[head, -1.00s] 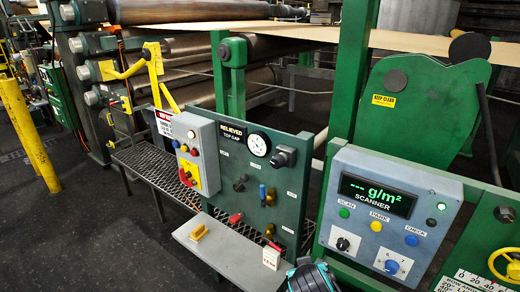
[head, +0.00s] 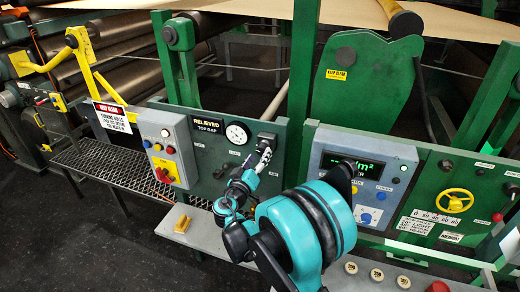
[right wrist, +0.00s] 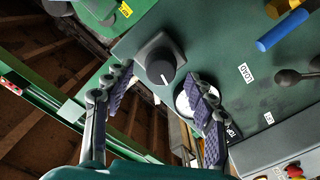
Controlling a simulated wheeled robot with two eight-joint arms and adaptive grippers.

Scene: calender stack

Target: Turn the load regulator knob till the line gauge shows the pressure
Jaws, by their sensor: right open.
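The black regulator knob (head: 267,137) sits at the upper right of the green panel, partly hidden by my right gripper (head: 262,156). In the right wrist view the round knob (right wrist: 160,66) on its square base has a white pointer mark. The open fingers of my right gripper (right wrist: 165,80) stand either side of it in the picture; contact is not visible. The white round line gauge (head: 238,133) is left of the knob. In the right wrist view the gauge (right wrist: 183,104) is partly behind a finger; its reading is too small to tell. My left gripper is not in view.
A "LOAD" label (right wrist: 247,74) and a blue handle (right wrist: 282,30) are near the knob. A grey button box (head: 168,147) is on the left and the scanner box (head: 360,175) on the right. A grey shelf (head: 200,235) runs below.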

